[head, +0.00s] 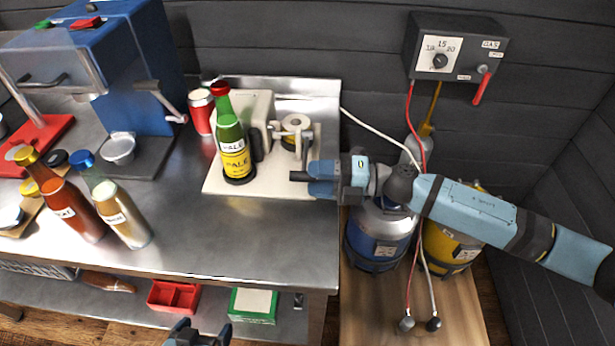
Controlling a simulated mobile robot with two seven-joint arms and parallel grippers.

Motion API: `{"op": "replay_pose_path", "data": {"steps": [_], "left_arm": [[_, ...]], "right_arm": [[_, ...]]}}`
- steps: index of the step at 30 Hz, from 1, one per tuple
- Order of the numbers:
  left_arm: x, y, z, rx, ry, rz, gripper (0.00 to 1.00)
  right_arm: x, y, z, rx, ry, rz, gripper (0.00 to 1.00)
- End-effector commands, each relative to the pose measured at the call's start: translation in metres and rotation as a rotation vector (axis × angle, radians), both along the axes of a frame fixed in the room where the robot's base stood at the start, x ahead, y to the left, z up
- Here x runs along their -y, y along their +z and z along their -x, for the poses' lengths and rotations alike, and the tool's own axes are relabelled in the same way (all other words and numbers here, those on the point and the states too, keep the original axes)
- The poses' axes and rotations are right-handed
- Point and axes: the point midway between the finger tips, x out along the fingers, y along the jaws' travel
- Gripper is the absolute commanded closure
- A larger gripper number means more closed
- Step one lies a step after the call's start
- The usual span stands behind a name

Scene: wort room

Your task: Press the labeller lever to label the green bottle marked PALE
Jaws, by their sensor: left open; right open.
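The green bottle (230,138) with a red cap stands upright on the white base plate of the labeller (222,184). It has a PALE neck mark and a yellow PALE label on its body. A label roll (295,123) sits on the labeller, right of the bottle. My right gripper (312,178) is open at the plate's right front edge, right of the bottle and apart from it. A short black bar (298,176) shows at its fingertips; I cannot tell whether it is the lever. My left gripper (197,333) is open and empty at the bottom edge, below the counter front.
An amber bottle (66,200) and a pale bottle with a blue cap (120,212) stand on the steel counter (190,230) at left. A red can (201,112) is behind the green bottle. A blue machine (120,60) stands back left. Gas cylinders (378,235) stand right of the counter.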

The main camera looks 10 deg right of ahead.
Motion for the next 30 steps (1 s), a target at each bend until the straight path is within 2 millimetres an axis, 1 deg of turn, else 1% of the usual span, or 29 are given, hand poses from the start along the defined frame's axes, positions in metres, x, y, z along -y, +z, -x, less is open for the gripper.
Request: {"op": "replay_pose_path", "data": {"steps": [1, 3, 9, 12, 15, 21, 30], "left_arm": [[0.001, -0.002, 0.000, -0.002, 0.002, 0.002, 0.08], [0.001, -0.004, 0.000, -0.003, 0.002, 0.005, 0.08], [0.002, -0.007, 0.000, -0.005, 0.003, 0.007, 0.08], [0.001, -0.007, -0.001, -0.002, 0.001, 0.005, 0.08], [0.000, -0.006, -0.001, 0.002, -0.001, 0.002, 0.08], [-0.002, -0.004, -0.002, 0.009, -0.008, -0.004, 0.08], [-0.002, -0.005, -0.001, 0.007, -0.009, -0.007, 0.08]], "right_arm": [[0.013, -0.002, 0.002, -0.001, -0.003, 0.002, 0.52], [0.029, -0.003, 0.006, -0.001, -0.003, 0.003, 0.52], [0.073, -0.002, 0.014, -0.002, -0.002, 0.003, 0.52], [0.090, -0.002, 0.018, -0.001, -0.002, 0.003, 0.52], [0.102, -0.001, 0.020, -0.001, -0.002, 0.002, 0.52], [0.111, 0.000, 0.022, 0.000, 0.001, 0.000, 0.52], [0.111, 0.000, 0.022, 0.000, 0.000, 0.000, 0.52]]}}
